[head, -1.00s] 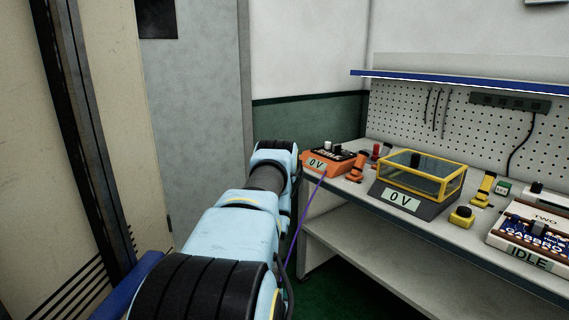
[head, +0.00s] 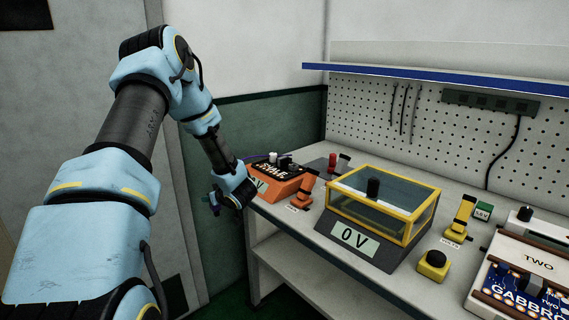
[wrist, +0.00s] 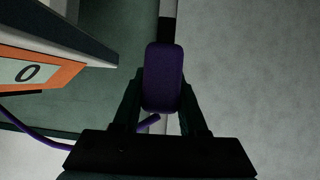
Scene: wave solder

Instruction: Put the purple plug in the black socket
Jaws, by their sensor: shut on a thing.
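The purple plug (wrist: 163,77) stands upright between the two fingers of my gripper (wrist: 161,105) in the wrist view. My gripper is shut on it, and a purple cable (wrist: 30,133) trails off to the left. In the head view my gripper (head: 213,202) is small and dark, just off the left end of the bench, beside the orange box (head: 291,186). The orange box has a black top with knobs and a partly hidden display; its edge also shows in the wrist view (wrist: 60,72). I cannot pick out the black socket for certain.
A yellow-framed clear case (head: 427,218) reading 0 V stands right of the orange box. Orange and yellow levers, a yellow button (head: 432,264) and a circuit board unit (head: 520,288) share the bench. A dark outlet strip (head: 490,102) hangs on the pegboard.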

